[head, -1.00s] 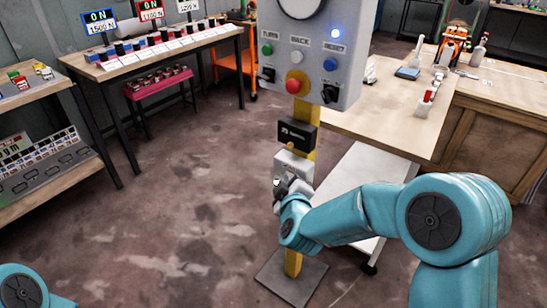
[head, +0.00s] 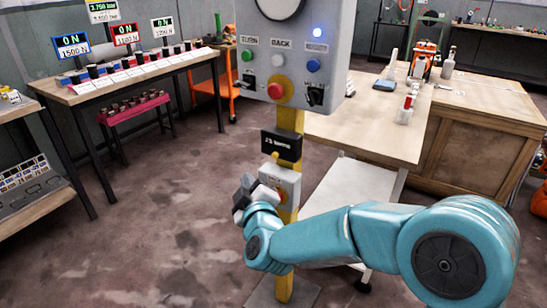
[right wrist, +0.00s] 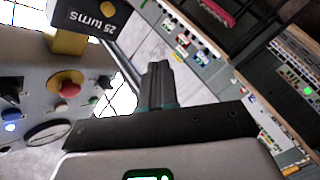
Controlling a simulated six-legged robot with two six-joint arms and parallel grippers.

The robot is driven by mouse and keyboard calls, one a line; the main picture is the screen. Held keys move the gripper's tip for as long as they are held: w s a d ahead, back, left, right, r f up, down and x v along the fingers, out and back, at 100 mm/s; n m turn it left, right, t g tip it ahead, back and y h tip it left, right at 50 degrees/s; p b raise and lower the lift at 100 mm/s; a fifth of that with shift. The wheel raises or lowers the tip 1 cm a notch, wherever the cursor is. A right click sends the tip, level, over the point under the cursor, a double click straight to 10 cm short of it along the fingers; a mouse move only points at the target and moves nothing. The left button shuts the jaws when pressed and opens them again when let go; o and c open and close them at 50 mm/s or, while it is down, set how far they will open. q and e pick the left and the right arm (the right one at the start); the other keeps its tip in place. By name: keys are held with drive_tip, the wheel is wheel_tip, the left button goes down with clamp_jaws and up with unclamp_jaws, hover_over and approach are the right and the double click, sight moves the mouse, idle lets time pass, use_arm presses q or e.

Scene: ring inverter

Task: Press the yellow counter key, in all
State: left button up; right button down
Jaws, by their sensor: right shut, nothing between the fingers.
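A grey control panel (head: 296,45) stands on a yellow post (head: 289,122), with a green, a white and a blue button and a red mushroom button (head: 277,90). A black box (head: 281,145) marked "25 turns" sits on the post below it; it also shows in the wrist view (right wrist: 88,18). My left gripper is out of view.
A bench (head: 150,80) with "0 N" displays stands at the back left, a pink stool (head: 133,112) by it. A wooden workbench (head: 350,130) and a white low shelf (head: 345,195) stand right of the post. The floor at left is clear.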

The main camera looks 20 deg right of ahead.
sight(275, 155)
drive_tip(key=w+d, duration=0.5)
drive_tip(key=d, duration=0.1)
drive_tip(key=shift+w+d+b, duration=0.2)
drive_tip(key=shift+d+b, duration=0.1)
drive_tip(key=shift+d, duration=0.05)
drive_tip(key=shift+w+d, duration=0.1)
idle(1.9)
drive_tip(key=shift+w+d, duration=0.15)
drive_tip(key=shift+d, duration=0.05)
drive_tip(key=shift+w+d, duration=0.3)
drive_tip(key=shift+d, duration=0.1)
idle(0.8)
idle(0.3)
drive_tip(key=shift+s+a+f, duration=0.1)
drive_tip(key=shift+s+a, duration=0.45)
drive_tip(key=shift+a, duration=0.15)
